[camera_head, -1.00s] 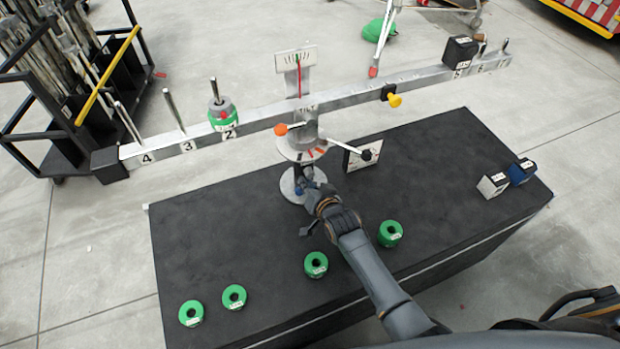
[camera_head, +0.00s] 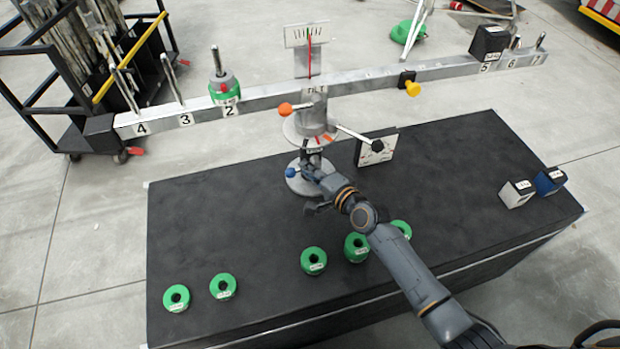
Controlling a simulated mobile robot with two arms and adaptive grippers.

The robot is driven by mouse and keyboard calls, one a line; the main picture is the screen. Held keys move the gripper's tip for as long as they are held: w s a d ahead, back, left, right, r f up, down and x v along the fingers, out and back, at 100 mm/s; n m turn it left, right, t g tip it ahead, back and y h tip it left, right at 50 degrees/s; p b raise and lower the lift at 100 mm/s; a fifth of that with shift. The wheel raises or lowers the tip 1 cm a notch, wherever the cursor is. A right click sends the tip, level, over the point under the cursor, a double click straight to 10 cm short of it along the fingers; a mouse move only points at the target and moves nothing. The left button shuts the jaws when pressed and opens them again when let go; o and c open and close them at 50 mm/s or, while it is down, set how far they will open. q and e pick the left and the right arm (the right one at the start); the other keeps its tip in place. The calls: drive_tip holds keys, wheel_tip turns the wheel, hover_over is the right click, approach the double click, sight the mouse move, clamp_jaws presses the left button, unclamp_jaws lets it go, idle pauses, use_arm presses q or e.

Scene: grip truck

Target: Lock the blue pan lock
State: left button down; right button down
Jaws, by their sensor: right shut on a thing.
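The blue pan lock (camera_head: 291,172) is a small blue knob low on the balance's column, at the left side just above the round grey base (camera_head: 296,186). My right gripper (camera_head: 308,167) reaches in from the lower right and is shut at the lock, beside the knob and in front of the column. The arm and fingers hide the exact contact and the lock's stem. The column carries a long grey beam (camera_head: 270,100) with numbered pegs. My left gripper is out of view.
An orange knob (camera_head: 285,109) and a black-knobbed lever (camera_head: 377,145) sit higher on the column. Several green ring weights lie along the black table's (camera_head: 240,230) front. A white block (camera_head: 516,193) and a blue block (camera_head: 549,181) stand at the right.

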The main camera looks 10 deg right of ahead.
drive_tip(key=shift+r+m+y+b, duration=0.2)
drive_tip(key=shift+m+y+b, duration=0.3)
drive_tip(key=shift+m+b, duration=0.45)
drive_tip(key=shift+r, duration=0.1)
drive_tip(key=c, duration=1.4)
unclamp_jaws()
drive_tip(key=v, duration=1.2)
